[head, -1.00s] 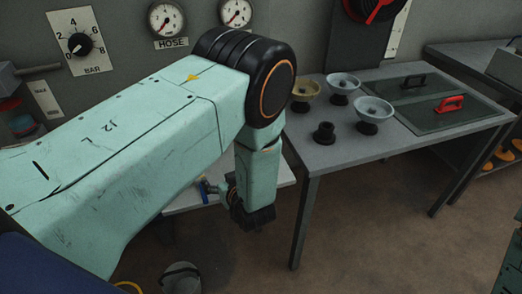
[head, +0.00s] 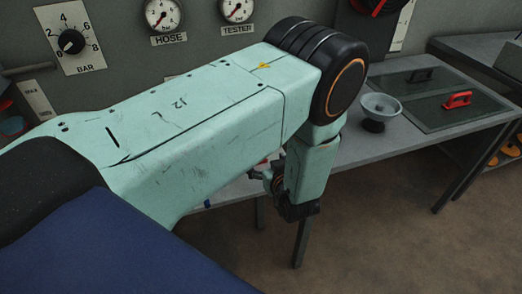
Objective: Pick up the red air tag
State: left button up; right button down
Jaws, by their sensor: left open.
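I cannot clearly make out a red air tag in the head view. A small red patch (head: 264,161) shows just above my left gripper, too small to identify. My left gripper (head: 257,174) is open and points left and away from me, in front of the near-left part of the grey table. It is partly hidden by its own wrist and arm, and I see nothing held in it. My right gripper is not in view.
The grey table (head: 375,155) bears a pale bowl-shaped piece (head: 380,106) and a glass panel (head: 425,112) with a red handle (head: 457,100) and a black handle. Gauges (head: 163,14) hang on the wall behind. My left arm hides the table's left part.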

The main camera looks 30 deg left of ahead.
aim_at(258, 159)
pick_arm(q)
jog(key=x, duration=0.4)
jog(key=s+x, duration=0.1)
jog(key=x, duration=0.1)
jog(key=shift+w+a+f+b, duration=0.3)
jog(key=shift+a+f, duration=0.15)
jog(key=shift+f, duration=0.15)
jog(key=shift+w+a+f, duration=0.2)
jog(key=shift+w+a, duration=0.15)
jog(key=shift+a, duration=0.2)
jog(key=shift+c, duration=0.4)
jog(key=shift+d, duration=0.2)
jog(key=c, duration=0.3)
jog(key=shift+a, duration=0.1)
jog(key=c, duration=0.6)
jog(key=shift+c, duration=0.5)
